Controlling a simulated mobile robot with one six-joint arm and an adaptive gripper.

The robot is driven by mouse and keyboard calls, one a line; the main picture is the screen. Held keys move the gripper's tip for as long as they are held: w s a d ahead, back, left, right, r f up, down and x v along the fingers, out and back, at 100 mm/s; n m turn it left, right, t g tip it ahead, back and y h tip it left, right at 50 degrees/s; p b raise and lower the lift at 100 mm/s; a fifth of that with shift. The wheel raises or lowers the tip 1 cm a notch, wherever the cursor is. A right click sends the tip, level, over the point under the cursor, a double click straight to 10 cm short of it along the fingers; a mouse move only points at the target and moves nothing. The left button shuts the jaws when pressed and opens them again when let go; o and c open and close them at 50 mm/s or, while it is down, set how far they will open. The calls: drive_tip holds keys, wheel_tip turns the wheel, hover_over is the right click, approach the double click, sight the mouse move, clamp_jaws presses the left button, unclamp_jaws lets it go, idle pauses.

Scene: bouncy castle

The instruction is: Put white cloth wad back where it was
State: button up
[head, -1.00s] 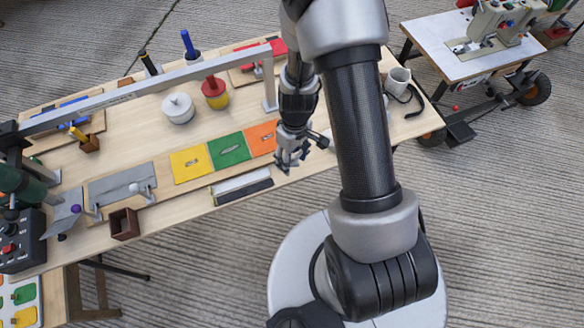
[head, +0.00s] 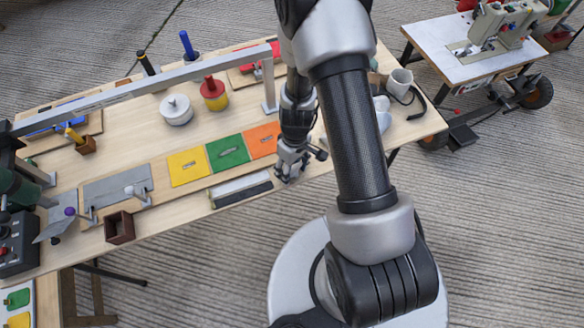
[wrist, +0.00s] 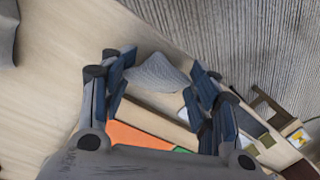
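The white cloth wad (wrist: 158,75) shows in the wrist view as a crumpled grey-white lump between my two fingertips, near the table's front edge. My gripper (wrist: 160,80) has a finger on each side of it, spread about as wide as the wad. I cannot tell whether the fingers press on it or whether it rests on the table. In the head view my gripper (head: 289,175) is low over the front edge, right of a black-and-white strip; the wad is hidden there.
Yellow (head: 187,167), green (head: 227,152) and orange (head: 262,140) panels lie left of my gripper. A white lidded pot (head: 176,110) and a red-yellow pot (head: 214,96) stand behind. A metal rail (head: 150,86) crosses above the table.

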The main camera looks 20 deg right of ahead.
drive_tip(key=o, duration=0.4)
drive_tip(key=shift+c, duration=0.2)
drive_tip(key=shift+r, duration=0.1)
wheel_tip(320, 180, up, 31)
drive_tip(key=s+m+t+p, duration=0.1)
drive_tip(key=m+t+p, duration=0.15)
drive_tip(key=p, duration=0.25)
drive_tip(key=s+a+r+m+t, duration=0.1)
drive_tip(key=s+r+m+t, duration=0.1)
drive_tip(key=s+r, duration=1)
drive_tip(key=shift+s+a+t+h, duration=0.35)
drive_tip(key=shift+s+t+h, duration=0.1)
drive_tip(key=shift+s, duration=0.1)
